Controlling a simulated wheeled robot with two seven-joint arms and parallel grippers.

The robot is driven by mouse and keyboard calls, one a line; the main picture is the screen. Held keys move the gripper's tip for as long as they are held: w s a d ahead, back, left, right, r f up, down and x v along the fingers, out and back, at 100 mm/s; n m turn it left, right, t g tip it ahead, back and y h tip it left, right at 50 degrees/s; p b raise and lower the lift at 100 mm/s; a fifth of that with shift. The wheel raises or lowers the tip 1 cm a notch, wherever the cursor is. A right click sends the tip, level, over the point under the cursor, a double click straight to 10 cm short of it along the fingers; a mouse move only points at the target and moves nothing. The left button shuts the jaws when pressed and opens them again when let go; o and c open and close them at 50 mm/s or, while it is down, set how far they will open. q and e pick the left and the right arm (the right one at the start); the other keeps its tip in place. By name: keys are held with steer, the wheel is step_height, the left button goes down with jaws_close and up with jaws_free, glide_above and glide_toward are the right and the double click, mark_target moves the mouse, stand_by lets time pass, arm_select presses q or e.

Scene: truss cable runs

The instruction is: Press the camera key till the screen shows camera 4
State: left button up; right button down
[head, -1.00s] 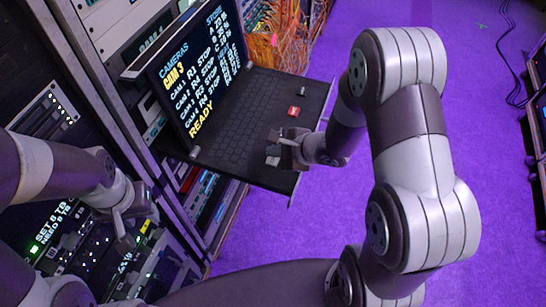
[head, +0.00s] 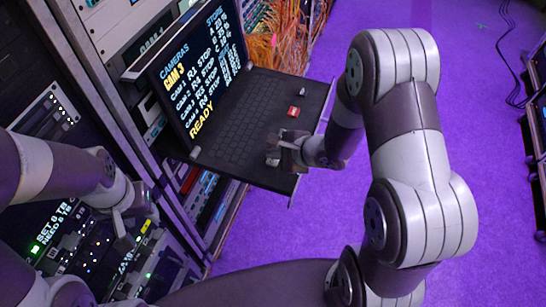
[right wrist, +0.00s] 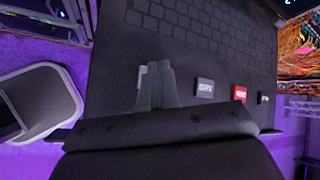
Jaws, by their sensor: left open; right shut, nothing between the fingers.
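The screen (head: 196,75) reads CAMERAS, CAM 3, several camera lines marked STOP, and READY. It stands open over the keyboard drawer (head: 235,178). My right gripper (head: 281,147) is shut and empty, tips down at the drawer's right-hand strip of keys. In the right wrist view its closed fingers (right wrist: 155,70) stand right beside a pale key (right wrist: 142,78), partly covering it; contact cannot be told. A grey key (right wrist: 204,88), a red key (right wrist: 239,93) and a small dark key (right wrist: 263,99) lie in a row beyond. Their labels are unclear. My left gripper (head: 124,218) is open near the rack.
Rack equipment (head: 90,245) with lit panels fills the left below the drawer. Orange cables (head: 277,40) hang behind the drawer. Purple floor (head: 275,235) is clear to the right, with a black cable (head: 512,60) and more equipment at the far right edge.

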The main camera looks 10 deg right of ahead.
mark_target(276, 162)
steer(key=shift+f, duration=0.5)
stand_by(0.6)
stand_by(0.3)
steer(key=shift+r+p, duration=0.85)
steer(key=shift+p, duration=0.35)
step_height(276, 162, up, 5)
steer(key=p, duration=0.6)
steer(key=shift+r+p, duration=0.1)
steer(key=shift+p, duration=0.2)
stand_by(1.7)
